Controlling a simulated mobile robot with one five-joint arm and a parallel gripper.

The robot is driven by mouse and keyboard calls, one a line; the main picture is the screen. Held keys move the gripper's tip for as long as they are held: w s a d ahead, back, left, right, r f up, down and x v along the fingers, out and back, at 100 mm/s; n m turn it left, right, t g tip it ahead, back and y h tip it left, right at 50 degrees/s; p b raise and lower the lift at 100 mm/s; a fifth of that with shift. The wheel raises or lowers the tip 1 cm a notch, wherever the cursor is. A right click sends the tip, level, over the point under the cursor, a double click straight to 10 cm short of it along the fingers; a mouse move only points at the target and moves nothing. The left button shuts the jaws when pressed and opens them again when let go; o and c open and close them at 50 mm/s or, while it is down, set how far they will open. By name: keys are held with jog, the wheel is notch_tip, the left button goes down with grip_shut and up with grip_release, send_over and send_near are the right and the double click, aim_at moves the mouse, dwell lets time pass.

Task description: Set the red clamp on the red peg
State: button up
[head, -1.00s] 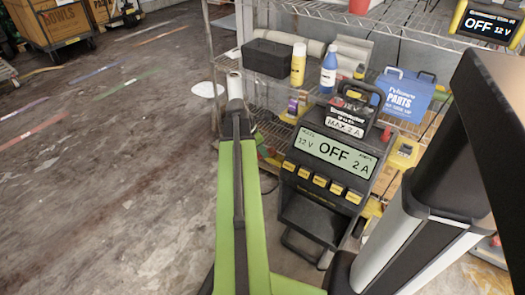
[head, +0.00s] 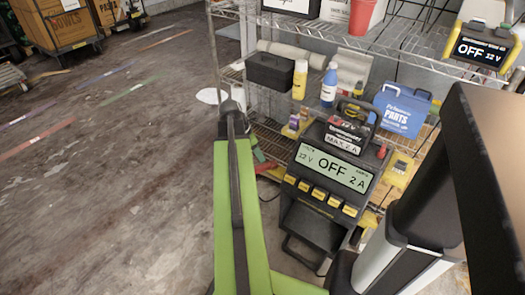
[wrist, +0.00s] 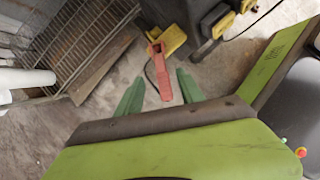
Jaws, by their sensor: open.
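In the wrist view the red clamp (wrist: 160,72) lies between the two green fingers of my gripper (wrist: 158,92). The gripper is open, with floor showing on both sides of the clamp, so the fingers do not appear to touch it. In the head view my arm hides most of the gripper; a green fingertip and a small reddish part, perhaps the clamp (head: 265,167), show just right of the arm's end. A small red knob (head: 381,151) on the right of the charger may be the red peg; I cannot tell for sure.
The black charger (head: 331,175) reading OFF stands right of my arm. A wire shelf (head: 330,38) behind it holds bottles, a black box (head: 270,72) and a blue parts case (head: 402,110). A yellow part (wrist: 173,40) is close beyond the clamp.

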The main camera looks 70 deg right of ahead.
jog(key=p+v, duration=0.6)
jog(key=v, duration=0.3)
jog(key=shift+w+f, duration=0.1)
